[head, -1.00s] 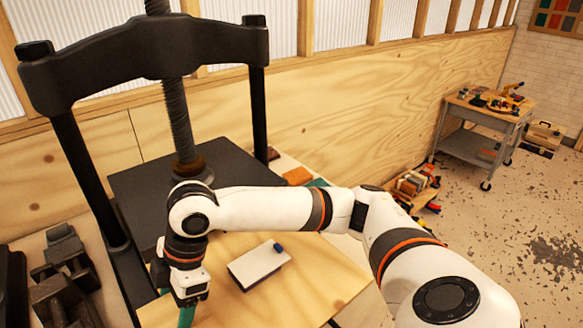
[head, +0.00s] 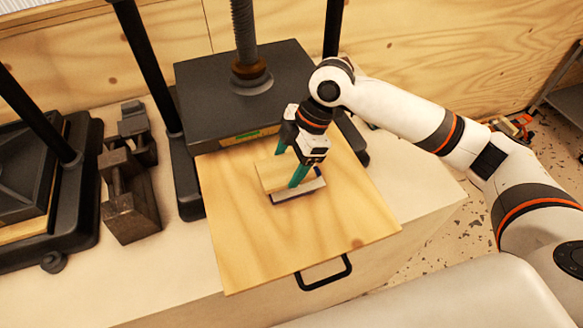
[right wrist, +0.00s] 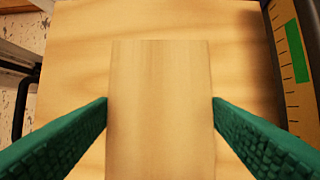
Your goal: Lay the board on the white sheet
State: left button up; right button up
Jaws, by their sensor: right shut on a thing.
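The board (head: 272,177) is a small pale wooden rectangle. My right gripper (head: 288,166) has its green fingers shut on the board's two long edges, and the board (right wrist: 160,110) fills the gap between them in the right wrist view. The white sheet (head: 300,192) shows as a light strip with a dark edge, just in front of the board in the head view. The board hides most of the sheet. I cannot tell whether the board touches it or is just above it. My left gripper is out of view.
The sheet is on a large plywood panel (head: 300,245), bare at its front. Behind it stands a black press with a dark plate (head: 215,95) and a screw (head: 243,35). Metal blocks (head: 130,195) stand at left. A black handle (head: 325,275) is below the panel's front edge.

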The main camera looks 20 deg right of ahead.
aim_at(294, 166)
notch_tip(294, 166, down, 3)
jog(key=shift+d+f+p, duration=0.1)
jog(key=shift+f+p, duration=0.1)
jog(key=shift+p, duration=0.15)
jog(key=shift+f, duration=0.1)
jog(key=shift+f, duration=0.1)
jog(key=o, duration=1)
jog(key=b+v, duration=0.2)
jog(key=v, duration=1)
jog(key=shift+b, duration=0.35)
